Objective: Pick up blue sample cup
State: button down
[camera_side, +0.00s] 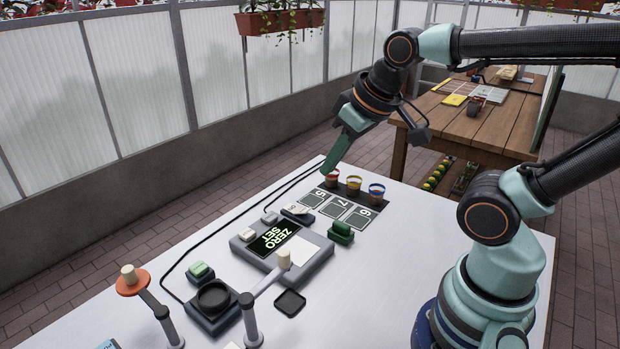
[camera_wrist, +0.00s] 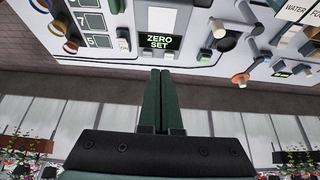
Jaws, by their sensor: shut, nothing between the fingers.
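The blue sample cup (camera_side: 376,192) stands upright on a dark strip at the right end of a row of cups in the side view. A yellow cup (camera_side: 354,185) is beside it, then a red cup (camera_side: 332,178) at the left end. My gripper (camera_side: 327,169) points down near the red cup, away from the blue one. In the wrist view the gripper (camera_wrist: 161,73) shows its two green fingers together and empty. The blue cup (camera_wrist: 39,5) is partly cut off at the upper left corner there.
Numbered cards (camera_side: 338,208) lie in front of the cups. A device with a ZERO SET screen (camera_side: 274,239), a green block (camera_side: 341,232) and a black round pan (camera_side: 213,297) stand on the white table. An orange-disc stand (camera_side: 133,282) is at the front left.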

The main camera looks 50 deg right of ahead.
jog(key=shift+c, duration=0.8)
grip_release()
jog(key=m+g, duration=0.6)
jog(key=m, duration=1.4)
send_over(377, 188)
jog(key=a, duration=0.2)
notch_tip(377, 188, down, 11)
jog(key=f, duration=1.2)
jog(key=shift+s+d, duration=0.15)
jog(key=shift+s, duration=0.25)
